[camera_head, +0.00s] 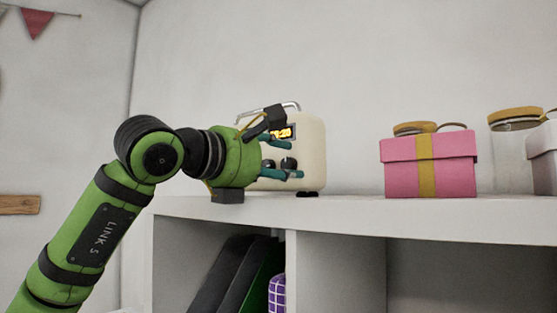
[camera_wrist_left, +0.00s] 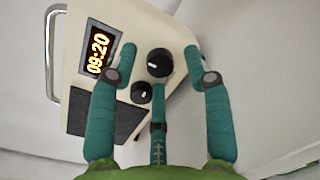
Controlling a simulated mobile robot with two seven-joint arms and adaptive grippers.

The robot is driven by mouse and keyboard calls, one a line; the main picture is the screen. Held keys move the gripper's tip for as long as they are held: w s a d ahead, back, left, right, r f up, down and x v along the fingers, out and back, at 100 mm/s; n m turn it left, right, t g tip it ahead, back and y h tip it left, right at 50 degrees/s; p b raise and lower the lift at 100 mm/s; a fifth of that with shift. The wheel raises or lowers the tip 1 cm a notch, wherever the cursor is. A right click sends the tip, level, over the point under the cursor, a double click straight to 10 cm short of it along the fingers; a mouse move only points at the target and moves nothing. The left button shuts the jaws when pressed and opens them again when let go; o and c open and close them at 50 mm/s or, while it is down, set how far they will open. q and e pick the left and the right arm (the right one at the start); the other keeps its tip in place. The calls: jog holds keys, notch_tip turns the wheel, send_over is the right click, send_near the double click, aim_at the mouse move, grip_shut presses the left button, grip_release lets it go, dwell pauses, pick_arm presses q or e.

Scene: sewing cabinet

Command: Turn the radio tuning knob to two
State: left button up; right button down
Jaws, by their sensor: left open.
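The radio (camera_head: 311,136) is a cream box with a metal handle, standing on top of the white cabinet. In the left wrist view the radio (camera_wrist_left: 150,25) shows a lit display (camera_wrist_left: 98,50) reading 09:20, a dark speaker panel and two black knobs. The larger knob (camera_wrist_left: 159,62) lies between the spread fingers; the smaller knob (camera_wrist_left: 141,93) is beside it. I cannot tell which one is the tuning knob. My left gripper (camera_head: 296,160) is open in front of the radio's face, and it also shows in the left wrist view (camera_wrist_left: 165,75). Contact with a knob is unclear. My right gripper is not in view.
A pink gift box (camera_head: 452,165) with a yellow ribbon stands right of the radio on the cabinet top (camera_head: 350,212). A white box (camera_head: 543,165) is at the far right. Dark items and a purple patterned thing (camera_head: 277,294) sit in the compartment below.

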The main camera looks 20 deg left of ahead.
pick_arm(q)
jog(key=shift+c, duration=0.8)
jog(key=c, duration=0.7)
grip_shut()
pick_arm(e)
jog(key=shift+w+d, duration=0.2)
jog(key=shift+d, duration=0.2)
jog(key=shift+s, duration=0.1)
